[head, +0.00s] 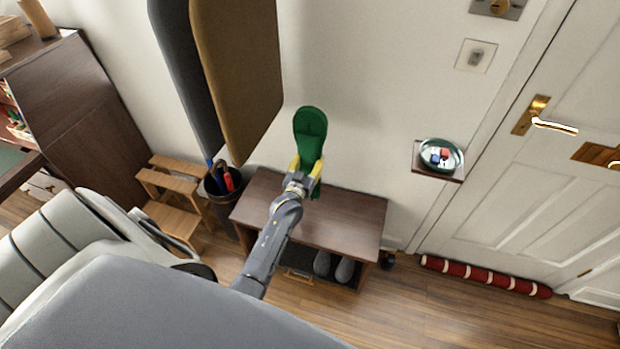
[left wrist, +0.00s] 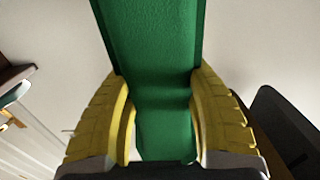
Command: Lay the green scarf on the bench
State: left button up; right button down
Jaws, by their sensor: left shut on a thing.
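The green scarf (head: 309,130) is a folded strip in the head view, seen against the pale wall and the back edge of the bench. My left gripper (head: 306,168) is shut on the scarf, with a small green part showing below the fingers. In the left wrist view the scarf (left wrist: 155,50) runs between the two yellow fingers of my left gripper (left wrist: 163,125). The dark wooden bench (head: 345,222) lies below, its visible top bare. The scarf's height above the bench is hard to tell. My right gripper is not in view.
Coats (head: 240,70) hang left of the scarf. An umbrella bin (head: 222,190) and wooden step stool (head: 172,205) stand left of the bench. Grey shoes (head: 343,270) sit beneath it. A small shelf (head: 425,168) with a dish (head: 441,154) is right, beside the door (head: 510,215).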

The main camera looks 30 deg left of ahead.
pick_arm(q)
notch_tip(320, 180, down, 9)
jog(key=shift+f, duration=0.2)
dwell(0.6)
jog(key=shift+f, duration=0.15)
jog(key=o, duration=1.2)
